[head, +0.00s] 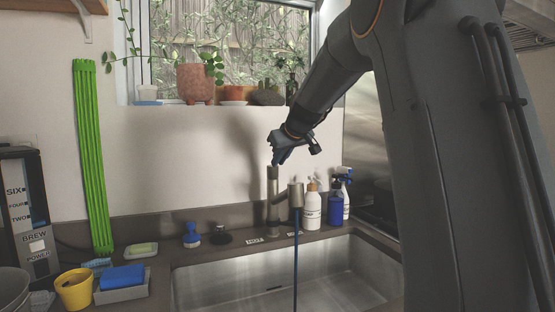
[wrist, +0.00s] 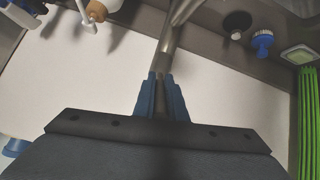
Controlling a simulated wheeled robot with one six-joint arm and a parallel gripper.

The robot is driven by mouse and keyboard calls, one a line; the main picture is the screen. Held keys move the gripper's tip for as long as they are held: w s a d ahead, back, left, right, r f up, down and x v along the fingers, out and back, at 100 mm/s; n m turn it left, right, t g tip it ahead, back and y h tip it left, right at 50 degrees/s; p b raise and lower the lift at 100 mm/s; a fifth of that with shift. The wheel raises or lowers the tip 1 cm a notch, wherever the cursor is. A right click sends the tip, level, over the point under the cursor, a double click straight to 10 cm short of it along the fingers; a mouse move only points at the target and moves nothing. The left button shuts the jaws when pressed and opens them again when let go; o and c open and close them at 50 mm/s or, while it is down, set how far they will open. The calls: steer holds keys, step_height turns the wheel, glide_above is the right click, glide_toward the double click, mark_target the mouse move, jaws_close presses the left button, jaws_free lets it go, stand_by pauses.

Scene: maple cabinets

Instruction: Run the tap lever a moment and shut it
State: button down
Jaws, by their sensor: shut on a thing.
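The tap (head: 273,200) stands behind the sink as an upright metal column with a short spout (head: 296,195) at its right. A thin blue stream (head: 296,260), which looks like running water, drops straight from the spout into the sink (head: 230,285). My gripper (head: 278,161) reaches down from the upper right to the top of the tap. In the wrist view, its blue fingers (wrist: 160,98) are shut on the slim metal tap lever (wrist: 159,103), one on each side. The lever is largely hidden in the head view.
Soap and spray bottles (head: 312,207) stand close to the right of the tap. A blue-handled brush (head: 191,236) and a dark round plug (head: 221,236) sit at its left. The wall and the windowsill with pots (head: 195,83) are behind my gripper.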

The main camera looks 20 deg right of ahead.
steer(key=c, duration=1.8)
jaws_free()
steer(key=shift+b+v, duration=0.65)
steer(key=shift+v, duration=3.3)
